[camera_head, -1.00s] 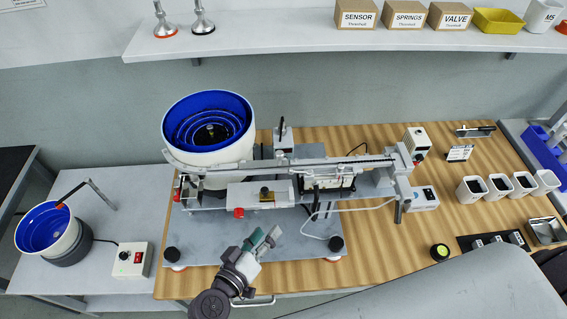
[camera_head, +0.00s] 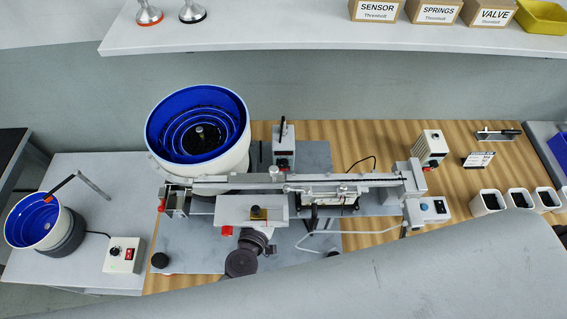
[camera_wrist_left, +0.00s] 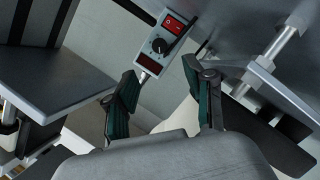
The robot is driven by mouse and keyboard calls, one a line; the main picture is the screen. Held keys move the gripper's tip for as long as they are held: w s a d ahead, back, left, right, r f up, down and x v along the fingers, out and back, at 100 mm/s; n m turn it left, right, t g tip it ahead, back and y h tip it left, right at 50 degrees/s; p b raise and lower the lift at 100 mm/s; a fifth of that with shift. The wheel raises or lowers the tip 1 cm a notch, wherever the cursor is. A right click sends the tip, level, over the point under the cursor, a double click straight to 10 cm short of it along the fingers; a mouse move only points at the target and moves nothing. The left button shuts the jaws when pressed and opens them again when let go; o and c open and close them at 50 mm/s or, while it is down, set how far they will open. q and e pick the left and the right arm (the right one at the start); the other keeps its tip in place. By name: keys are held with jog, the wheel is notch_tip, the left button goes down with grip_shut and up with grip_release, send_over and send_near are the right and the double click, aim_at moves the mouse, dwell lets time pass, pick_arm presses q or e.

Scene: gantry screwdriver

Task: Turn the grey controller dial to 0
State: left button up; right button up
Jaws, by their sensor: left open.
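The grey controller (camera_head: 284,157) stands behind the rail of the machine, right of the large blue-lined bowl, its front facing me. In the left wrist view a grey box (camera_wrist_left: 176,30) has a red switch, a black dial (camera_wrist_left: 159,46) and a dark red panel; it looks like the same controller. The dial's setting is too small to read. My left gripper (camera_head: 256,240) is at the machine's front edge, its fingertips hidden beneath the front plate. In the left wrist view its green-padded fingers (camera_wrist_left: 162,90) are apart and empty, with the box beyond the gap. My right gripper is out of view.
The rail (camera_head: 330,183) and front plate (camera_head: 235,208) lie between my left arm and the controller. The blue-lined bowl (camera_head: 200,135) is close on the left. A white control box (camera_head: 124,255) stands on the left table. Several white cups stand at the right.

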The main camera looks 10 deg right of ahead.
aim_at(283, 166)
pick_arm(q)
jog(key=b+x, duration=0.1)
jog(key=x, duration=0.3)
jog(key=shift+w+d+f, duration=0.1)
jog(key=shift+w+d, duration=0.1)
jog(key=shift+w, duration=0.1)
jog(key=b+x, duration=0.1)
jog(key=x, duration=0.4)
jog(key=shift+w+d+f+b, duration=0.1)
jog(key=shift+w+b, duration=0.2)
jog(key=shift+b, duration=0.05)
jog(key=shift+w+d, duration=0.25)
jog(key=shift+w, duration=0.1)
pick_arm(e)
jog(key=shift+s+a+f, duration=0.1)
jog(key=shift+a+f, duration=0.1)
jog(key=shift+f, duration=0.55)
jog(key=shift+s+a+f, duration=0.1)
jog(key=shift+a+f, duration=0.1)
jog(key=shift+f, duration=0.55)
